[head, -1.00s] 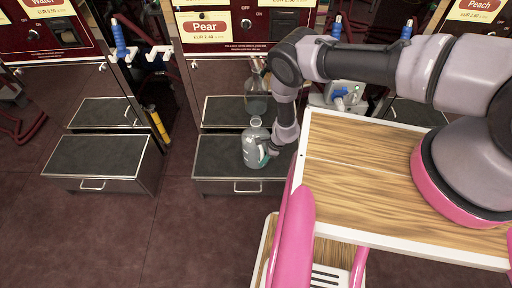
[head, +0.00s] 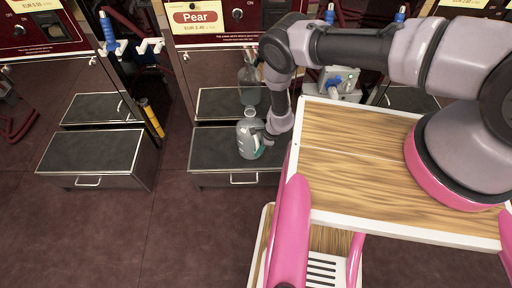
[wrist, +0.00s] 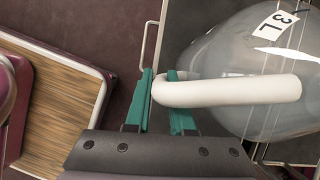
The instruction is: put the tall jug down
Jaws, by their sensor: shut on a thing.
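The tall jug (head: 247,140) is clear grey, with a white handle (wrist: 230,92) and a "3L" label in the wrist view. It looks upright over the dark-topped step (head: 209,150) in front of the Pear pump. Whether its base touches the step I cannot tell. My gripper (head: 266,136) is at the jug's right side. In the wrist view my gripper's teal fingers (wrist: 160,82) are shut on the end of the white handle. The jug body (wrist: 240,60) fills the right of that view, and its base is hidden there.
The Pear pump (head: 205,22) has a shiny front that mirrors the jug and step. A similar step (head: 90,152) stands to the left. A wood-topped cart surface (head: 345,165) with a white rim is close on the right. Dark floor lies open in front of the steps.

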